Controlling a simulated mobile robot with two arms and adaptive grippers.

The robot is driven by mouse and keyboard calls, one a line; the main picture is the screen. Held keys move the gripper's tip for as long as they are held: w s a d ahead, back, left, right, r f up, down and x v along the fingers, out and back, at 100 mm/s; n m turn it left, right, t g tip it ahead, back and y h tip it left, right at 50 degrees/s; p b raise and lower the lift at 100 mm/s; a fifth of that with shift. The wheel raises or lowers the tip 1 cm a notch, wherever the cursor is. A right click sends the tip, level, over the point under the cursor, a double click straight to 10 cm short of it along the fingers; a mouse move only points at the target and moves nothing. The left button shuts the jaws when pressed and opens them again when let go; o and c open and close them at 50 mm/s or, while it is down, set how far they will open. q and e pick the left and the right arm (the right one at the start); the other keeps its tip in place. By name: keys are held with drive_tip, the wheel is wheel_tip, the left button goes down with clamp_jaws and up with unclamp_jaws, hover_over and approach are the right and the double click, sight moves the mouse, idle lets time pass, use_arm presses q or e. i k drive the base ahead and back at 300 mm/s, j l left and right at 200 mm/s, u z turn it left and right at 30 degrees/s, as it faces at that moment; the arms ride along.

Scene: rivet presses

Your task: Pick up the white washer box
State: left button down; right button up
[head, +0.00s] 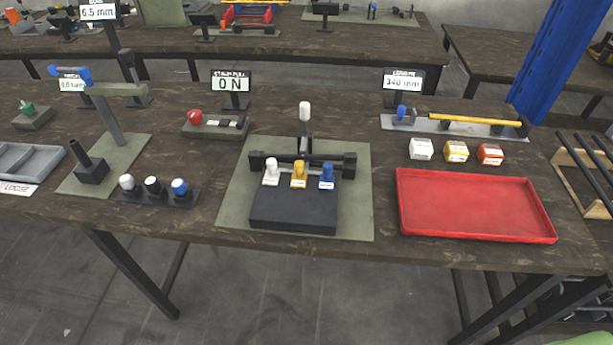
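The white washer box (421,149) is a small white cube-like box with a small dark label on its front. It stands on the dark table behind the red tray, leftmost in a row with a yellow box (456,152) and an orange-red box (490,154). There is a small gap between it and the yellow box. Neither of my grippers shows in the head view.
The red tray (402,221) is empty, in front of the boxes. A measuring rail with a yellow bar (475,120) lies behind them. A press with white, yellow and blue knobs (294,208) stands to the left on a green mat (235,218). A blue post (550,62) rises at right.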

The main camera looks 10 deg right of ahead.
sight(420, 148)
drive_tip(key=z, duration=1.25)
